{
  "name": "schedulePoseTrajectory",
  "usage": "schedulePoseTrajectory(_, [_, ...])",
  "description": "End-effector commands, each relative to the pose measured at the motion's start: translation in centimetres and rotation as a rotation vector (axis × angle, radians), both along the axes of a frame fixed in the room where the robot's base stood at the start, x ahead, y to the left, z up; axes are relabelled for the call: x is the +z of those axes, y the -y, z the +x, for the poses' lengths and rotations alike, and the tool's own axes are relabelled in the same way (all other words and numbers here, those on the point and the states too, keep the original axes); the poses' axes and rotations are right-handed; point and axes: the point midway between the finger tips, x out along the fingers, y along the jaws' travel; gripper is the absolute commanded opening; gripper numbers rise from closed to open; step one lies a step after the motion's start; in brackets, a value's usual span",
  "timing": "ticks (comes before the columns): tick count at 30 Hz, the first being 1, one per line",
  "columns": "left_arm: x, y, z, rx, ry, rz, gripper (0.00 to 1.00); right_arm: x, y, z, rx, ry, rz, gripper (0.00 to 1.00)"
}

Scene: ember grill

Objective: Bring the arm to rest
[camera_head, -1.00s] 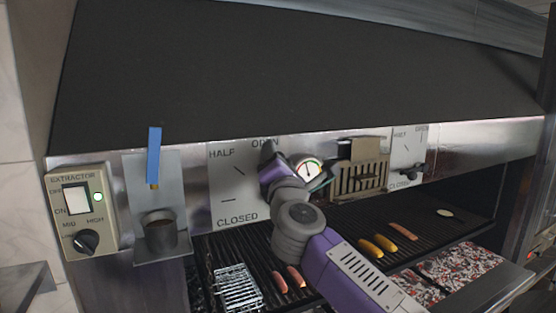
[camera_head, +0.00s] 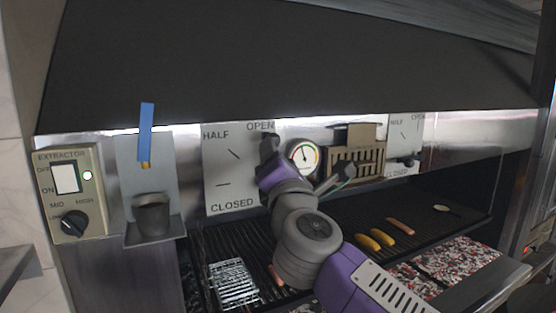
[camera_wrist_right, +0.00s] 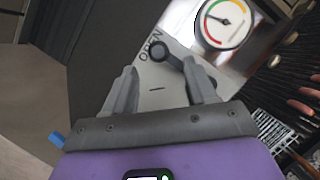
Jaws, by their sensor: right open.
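My right arm, purple and grey, reaches in from the lower right of the head view to the left damper panel (camera_head: 229,185). My right gripper (camera_wrist_right: 160,78) is open, its two grey fingers apart with nothing held between them. In the head view the gripper (camera_head: 268,147) is small and partly hidden by the wrist, beside the panel's OPEN mark. A dark lever with a round knob (camera_wrist_right: 159,50) lies just beyond the fingertips in the right wrist view, by the word OPEN. Whether a finger touches the lever I cannot tell. My left gripper is not in view.
A round gauge (camera_head: 303,154) is right of the gripper. Below the arm are the grill grate (camera_head: 340,212), a wire basket (camera_head: 234,284), sausages (camera_head: 401,227) and yellow corn-like pieces (camera_head: 375,239). The extractor switch box (camera_head: 70,190) and a metal cup (camera_head: 153,217) are at left.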

Motion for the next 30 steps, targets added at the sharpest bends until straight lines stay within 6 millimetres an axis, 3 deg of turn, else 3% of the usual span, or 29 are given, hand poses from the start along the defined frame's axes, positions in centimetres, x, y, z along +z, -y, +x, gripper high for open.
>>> schedulePoseTrajectory(5, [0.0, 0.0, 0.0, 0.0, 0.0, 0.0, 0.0, -0.1, 0.0, 0.1, -0.001, -0.001, -0.006, 0.56])
schedulePoseTrajectory(7, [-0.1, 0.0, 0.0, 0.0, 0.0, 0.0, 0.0, -1.2, -0.2, 0.7, -0.009, -0.008, -0.042, 0.56])
schedulePoseTrajectory(11, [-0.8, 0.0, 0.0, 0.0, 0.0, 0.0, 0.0, -6.3, -0.7, 3.4, -0.051, -0.035, -0.241, 0.56])
schedulePoseTrajectory(15, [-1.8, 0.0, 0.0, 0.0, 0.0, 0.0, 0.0, -15.4, -1.2, 7.1, -0.092, -0.079, -0.601, 0.56])
schedulePoseTrajectory(21, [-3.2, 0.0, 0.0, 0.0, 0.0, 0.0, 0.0, -29.9, -0.7, 10.6, -0.069, -0.133, -1.131, 0.56])
schedulePoseTrajectory(26, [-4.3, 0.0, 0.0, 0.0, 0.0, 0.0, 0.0, -42.2, 0.4, 11.1, 0.033, -0.15, -1.541, 0.56])
schedulePoseTrajectory(30, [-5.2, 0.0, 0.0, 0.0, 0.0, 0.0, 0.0, -52.8, 1.8, 9.7, 0.185, -0.131, -1.872, 0.56])
